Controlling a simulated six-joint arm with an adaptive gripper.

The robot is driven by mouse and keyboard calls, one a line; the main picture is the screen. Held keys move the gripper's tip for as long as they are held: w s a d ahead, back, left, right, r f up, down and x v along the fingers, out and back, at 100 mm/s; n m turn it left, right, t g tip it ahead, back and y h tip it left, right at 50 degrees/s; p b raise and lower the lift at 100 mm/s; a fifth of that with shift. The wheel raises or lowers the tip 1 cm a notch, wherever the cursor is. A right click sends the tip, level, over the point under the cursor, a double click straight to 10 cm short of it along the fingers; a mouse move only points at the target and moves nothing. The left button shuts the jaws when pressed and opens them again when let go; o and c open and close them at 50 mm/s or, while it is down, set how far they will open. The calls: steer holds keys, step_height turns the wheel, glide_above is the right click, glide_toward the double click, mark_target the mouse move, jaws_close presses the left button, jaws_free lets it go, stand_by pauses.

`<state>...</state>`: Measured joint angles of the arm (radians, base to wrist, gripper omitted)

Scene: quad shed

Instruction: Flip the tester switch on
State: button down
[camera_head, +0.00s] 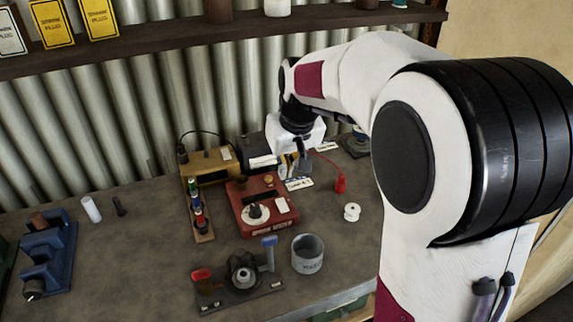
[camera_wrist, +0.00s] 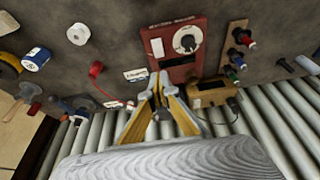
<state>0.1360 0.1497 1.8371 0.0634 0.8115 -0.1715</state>
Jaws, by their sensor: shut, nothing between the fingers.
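The red tester box (camera_head: 264,222) lies on the bench, with a white dial and black knob (camera_head: 255,211) and a pale label plate on its top. It also shows at the top of the wrist view (camera_wrist: 172,69). I cannot make out a switch lever clearly; the box's back edge is partly hidden by my fingers in the wrist view. My gripper (camera_head: 291,168) is shut and empty, pointing down behind the box's back right corner. In the wrist view, my gripper's fingertips (camera_wrist: 158,84) appear just by that back edge; contact cannot be told.
A tan box (camera_head: 208,166) and a rack of coloured items (camera_head: 198,215) stand left of the tester. A red plug (camera_head: 340,184), white spool (camera_head: 352,212) and grey cup (camera_head: 308,254) lie to the right and front. Corrugated wall stands behind; a shelf hangs above.

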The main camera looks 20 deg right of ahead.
mark_target(280, 200)
steer(key=x, duration=1.1)
steer(key=shift+s+f, duration=0.1)
steer(key=shift+s, duration=0.35)
steer(key=shift+f, duration=0.1)
steer(key=shift+w+f, duration=0.2)
steer(key=shift+f, duration=0.1)
steer(key=shift+s, duration=0.15)
steer(key=shift+s+r, duration=0.1)
steer(key=shift+s, duration=0.6)
steer(key=shift+r, duration=0.2)
steer(key=shift+r, duration=0.55)
steer(key=v, duration=1.2)
steer(key=shift+r, duration=0.4)
